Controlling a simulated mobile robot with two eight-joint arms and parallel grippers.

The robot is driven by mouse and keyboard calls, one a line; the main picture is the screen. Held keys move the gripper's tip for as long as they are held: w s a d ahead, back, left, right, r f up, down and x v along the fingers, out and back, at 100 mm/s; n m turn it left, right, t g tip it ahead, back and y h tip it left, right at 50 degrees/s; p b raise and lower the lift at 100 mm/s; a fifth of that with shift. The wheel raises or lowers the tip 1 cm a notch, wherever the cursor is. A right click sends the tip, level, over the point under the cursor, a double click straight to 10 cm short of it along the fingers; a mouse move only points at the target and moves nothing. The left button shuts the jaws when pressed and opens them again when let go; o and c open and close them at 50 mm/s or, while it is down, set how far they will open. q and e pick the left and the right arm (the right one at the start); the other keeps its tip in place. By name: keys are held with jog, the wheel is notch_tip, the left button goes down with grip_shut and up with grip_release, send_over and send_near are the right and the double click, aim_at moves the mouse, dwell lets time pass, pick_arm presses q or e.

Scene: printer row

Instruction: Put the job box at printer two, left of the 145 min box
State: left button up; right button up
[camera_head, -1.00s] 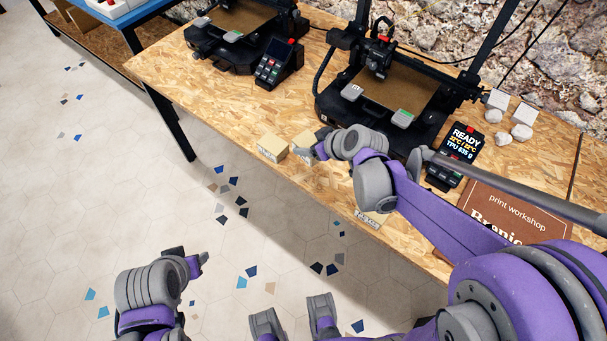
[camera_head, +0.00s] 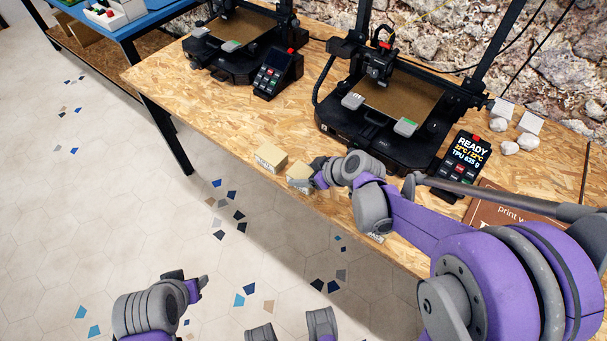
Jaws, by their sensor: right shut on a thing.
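A small tan box (camera_head: 299,178) is in my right gripper (camera_head: 317,176), at the front edge of the wooden table. The fingers are shut on its right side and partly hide it. A second tan box (camera_head: 270,157) stands on the table just left of and behind the held one, with a narrow gap between. Writing on both boxes is too small to read. A black printer (camera_head: 385,110) stands behind my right gripper; another (camera_head: 235,45) stands further left. My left gripper (camera_head: 188,280) is low over the floor, away from the boxes; its opening is unclear.
A READY screen unit (camera_head: 462,160) and a brown print workshop sign (camera_head: 490,203) are right of the middle printer. A keypad unit (camera_head: 277,72) stands by the left printer. Pale blocks and stones (camera_head: 510,130) lie at the right. The table's left front (camera_head: 200,100) is bare.

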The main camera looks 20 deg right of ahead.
jog(key=o, duration=1.5)
jog(key=shift+f, duration=0.1)
jog(key=shift+r, duration=0.25)
jog(key=p+v, duration=0.3)
jog(key=v, duration=0.8)
jog(key=s+f+m+g+h, duration=0.2)
jog(key=s+m+h, duration=0.3)
jog(key=s, duration=1.1)
jog(key=m, duration=0.2)
jog(key=shift+s+f+m+h, duration=0.15)
jog(key=shift+f+m+h, duration=0.15)
jog(key=shift+f, duration=0.05)
